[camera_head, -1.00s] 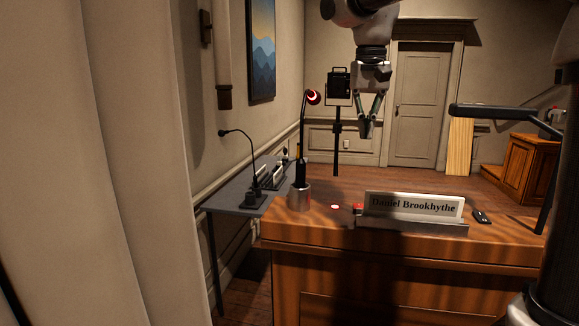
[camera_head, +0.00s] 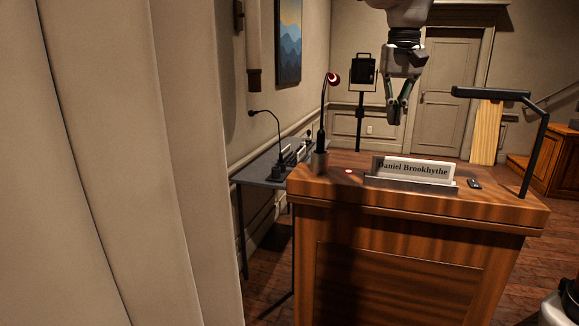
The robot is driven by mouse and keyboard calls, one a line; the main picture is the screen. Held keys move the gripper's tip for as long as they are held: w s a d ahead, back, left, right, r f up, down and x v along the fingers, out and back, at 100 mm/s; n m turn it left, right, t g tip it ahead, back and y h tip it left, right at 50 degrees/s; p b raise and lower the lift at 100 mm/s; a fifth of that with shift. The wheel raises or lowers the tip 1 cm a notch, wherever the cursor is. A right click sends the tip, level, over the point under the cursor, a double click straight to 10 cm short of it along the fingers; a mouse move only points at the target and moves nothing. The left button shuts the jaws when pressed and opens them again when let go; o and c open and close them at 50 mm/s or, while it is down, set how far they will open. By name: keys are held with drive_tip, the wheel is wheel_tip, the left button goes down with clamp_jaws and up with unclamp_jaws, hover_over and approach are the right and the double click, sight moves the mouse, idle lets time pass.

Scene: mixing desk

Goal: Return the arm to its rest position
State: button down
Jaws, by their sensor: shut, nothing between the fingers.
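My gripper (camera_head: 396,121) hangs from my arm, pointing down above the back of the wooden desk (camera_head: 400,262). Its fingertips are together with nothing between them. It is apart from the desk and from everything on it. The upper part of my arm is cut off by the top edge of the view.
On the desk stand a gooseneck microphone (camera_head: 321,140) with a red ring, a nameplate (camera_head: 412,168), a small dark device (camera_head: 474,184) and a black lamp (camera_head: 530,140). A grey side table (camera_head: 258,172) holds another microphone. A pale curtain (camera_head: 130,160) fills the left.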

drive_tip(key=s+d+f+n+t, duration=0.1)
drive_tip(key=s+d+f, duration=0.5)
drive_tip(key=s, duration=0.5)
drive_tip(key=s+d+f+n+t, duration=0.1)
drive_tip(key=s+d+f+t, duration=0.1)
drive_tip(key=s+d+f, duration=0.5)
drive_tip(key=s+f, duration=0.1)
drive_tip(key=s, duration=0.4)
drive_tip(key=shift+d+n, duration=0.2)
drive_tip(key=shift+n, duration=0.2)
drive_tip(key=shift+f, duration=0.1)
idle(0.6)
